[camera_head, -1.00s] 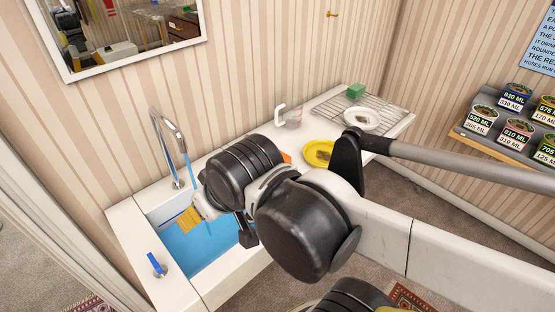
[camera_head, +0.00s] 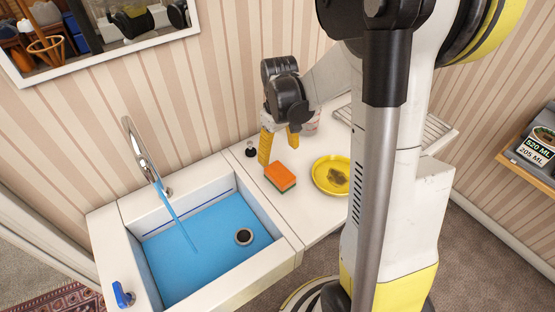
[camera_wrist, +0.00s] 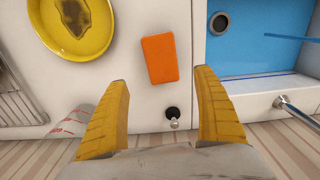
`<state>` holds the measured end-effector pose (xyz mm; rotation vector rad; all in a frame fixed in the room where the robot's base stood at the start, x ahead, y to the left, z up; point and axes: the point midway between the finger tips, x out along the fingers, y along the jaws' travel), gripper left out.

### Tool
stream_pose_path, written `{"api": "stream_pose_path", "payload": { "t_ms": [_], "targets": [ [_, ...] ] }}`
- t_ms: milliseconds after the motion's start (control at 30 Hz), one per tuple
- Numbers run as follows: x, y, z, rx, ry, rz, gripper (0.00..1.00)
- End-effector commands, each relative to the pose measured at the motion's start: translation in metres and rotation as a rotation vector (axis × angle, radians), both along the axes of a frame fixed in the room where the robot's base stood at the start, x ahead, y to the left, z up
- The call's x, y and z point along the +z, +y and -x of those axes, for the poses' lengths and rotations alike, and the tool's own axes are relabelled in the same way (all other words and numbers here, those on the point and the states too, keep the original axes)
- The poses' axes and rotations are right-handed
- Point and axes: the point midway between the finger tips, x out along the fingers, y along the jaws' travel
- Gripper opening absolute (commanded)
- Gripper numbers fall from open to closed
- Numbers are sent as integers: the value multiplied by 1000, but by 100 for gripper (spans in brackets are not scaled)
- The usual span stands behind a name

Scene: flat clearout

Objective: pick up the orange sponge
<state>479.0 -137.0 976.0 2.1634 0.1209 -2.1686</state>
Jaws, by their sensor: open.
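The orange sponge (camera_head: 280,177) lies flat on the white counter between the sink and a yellow plate, with a dark green layer on its underside. It also shows in the wrist view (camera_wrist: 160,59), ahead of my fingers. My gripper (camera_head: 278,146) is above the counter at the back, its yellow fingers pointing down, just behind the sponge. In the wrist view my gripper (camera_wrist: 163,100) is open and empty, with the sponge in line with the gap between its fingertips. The fingers appear not to touch the sponge.
The yellow plate (camera_head: 321,177) with a brown stain lies right of the sponge. The blue sink (camera_head: 200,240) with running faucet (camera_head: 144,155) is on the left. A small dark-based stopper (camera_wrist: 173,114) and a measuring cup (camera_wrist: 78,121) stand near my fingers.

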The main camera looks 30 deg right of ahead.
Motion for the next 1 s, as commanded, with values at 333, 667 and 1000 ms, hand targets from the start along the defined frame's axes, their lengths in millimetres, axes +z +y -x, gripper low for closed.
{"api": "stream_pose_path", "payload": {
  "t_ms": [333,667,1000],
  "targets": [
    [-48,0,1,0,-1,1,79],
    [-89,1,10,0,-2,1,79],
    [-99,1,10,0,-2,1,74]
  ]
}}
